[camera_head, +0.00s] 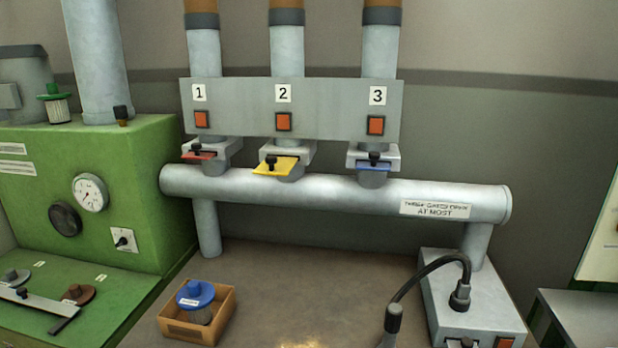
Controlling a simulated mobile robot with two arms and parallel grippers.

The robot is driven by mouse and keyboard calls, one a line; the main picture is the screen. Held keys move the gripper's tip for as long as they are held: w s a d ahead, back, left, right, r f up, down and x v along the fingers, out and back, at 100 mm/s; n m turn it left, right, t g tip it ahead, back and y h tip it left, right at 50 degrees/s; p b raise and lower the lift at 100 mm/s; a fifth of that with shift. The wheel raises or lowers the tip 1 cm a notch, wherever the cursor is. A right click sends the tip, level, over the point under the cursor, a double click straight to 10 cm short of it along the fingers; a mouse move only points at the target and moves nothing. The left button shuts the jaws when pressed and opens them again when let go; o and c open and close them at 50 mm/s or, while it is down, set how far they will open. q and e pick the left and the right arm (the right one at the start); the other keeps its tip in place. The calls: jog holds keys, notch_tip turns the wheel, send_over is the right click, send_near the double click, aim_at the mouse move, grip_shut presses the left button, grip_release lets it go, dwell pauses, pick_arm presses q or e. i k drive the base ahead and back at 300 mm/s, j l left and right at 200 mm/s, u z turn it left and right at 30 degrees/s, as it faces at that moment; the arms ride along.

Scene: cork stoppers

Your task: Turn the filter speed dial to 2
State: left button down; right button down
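No label for a filter speed dial is readable here. On the green machine (145,200) at the left, a small white plate (121,233) carries a black pointer knob (123,241). A dark round disc (65,219) and a white gauge (90,192) with a needle sit on the same face. I cannot tell which of these, if any, is the dial, or what setting the knob points to. Neither of my grippers is in view.
A silver pipe (300,187) with red, yellow and blue gates under panel numbers 1, 2, 3 spans the middle. A wooden box (185,331) holds a blue-topped item. A grey box (440,285) with a black cable stands right. Bench (300,275) between is clear.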

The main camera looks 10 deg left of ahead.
aim_at(122, 241)
jog(key=u, duration=1.7)
